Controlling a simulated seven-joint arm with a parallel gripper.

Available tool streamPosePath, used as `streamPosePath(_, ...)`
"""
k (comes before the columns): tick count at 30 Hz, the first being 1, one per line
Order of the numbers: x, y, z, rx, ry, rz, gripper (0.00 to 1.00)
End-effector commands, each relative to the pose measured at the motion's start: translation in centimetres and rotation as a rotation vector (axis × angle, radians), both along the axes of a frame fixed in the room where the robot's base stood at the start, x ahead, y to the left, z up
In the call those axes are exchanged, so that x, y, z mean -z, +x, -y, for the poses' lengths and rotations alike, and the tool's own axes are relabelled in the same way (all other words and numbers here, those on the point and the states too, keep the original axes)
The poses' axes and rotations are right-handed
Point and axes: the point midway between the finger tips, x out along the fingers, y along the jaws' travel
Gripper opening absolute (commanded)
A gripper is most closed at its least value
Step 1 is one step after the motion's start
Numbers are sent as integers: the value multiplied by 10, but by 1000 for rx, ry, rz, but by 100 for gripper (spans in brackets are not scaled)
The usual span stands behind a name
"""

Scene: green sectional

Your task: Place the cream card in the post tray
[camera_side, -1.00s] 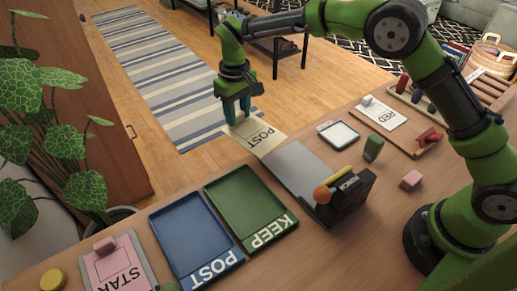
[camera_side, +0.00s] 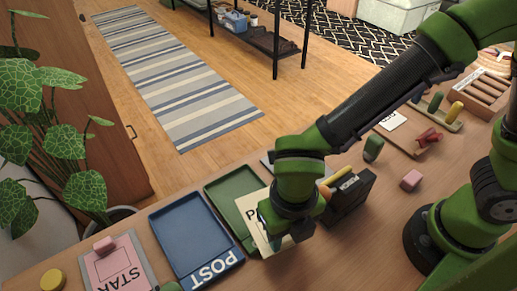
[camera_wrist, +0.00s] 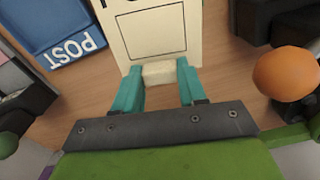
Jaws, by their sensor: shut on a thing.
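The cream card (camera_side: 255,222) is in my gripper (camera_side: 283,240), partly over the front of the green tray (camera_side: 225,185) in the side view. My arm hides part of the card. In the wrist view the card (camera_wrist: 155,35) extends away from my gripper (camera_wrist: 158,78), whose teal fingers are shut on a pale tab at its near edge. The blue post tray (camera_side: 190,235) lies left of the card, empty, with POST on its front rim. It also shows at the upper left of the wrist view (camera_wrist: 45,22).
A dark box (camera_side: 352,195) with a yellow stick and an orange ball (camera_wrist: 287,75) stands right of my gripper. A pink START board (camera_side: 118,265) lies left of the post tray.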

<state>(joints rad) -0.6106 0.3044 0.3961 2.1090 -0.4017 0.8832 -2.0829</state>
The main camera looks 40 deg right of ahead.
Motion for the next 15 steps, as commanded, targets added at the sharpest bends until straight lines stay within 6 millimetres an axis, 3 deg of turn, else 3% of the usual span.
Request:
streamPosePath(8,2,7,-9,-177,2,-1,8)
streamPosePath(15,9,39,-56,-181,2,-2,8)
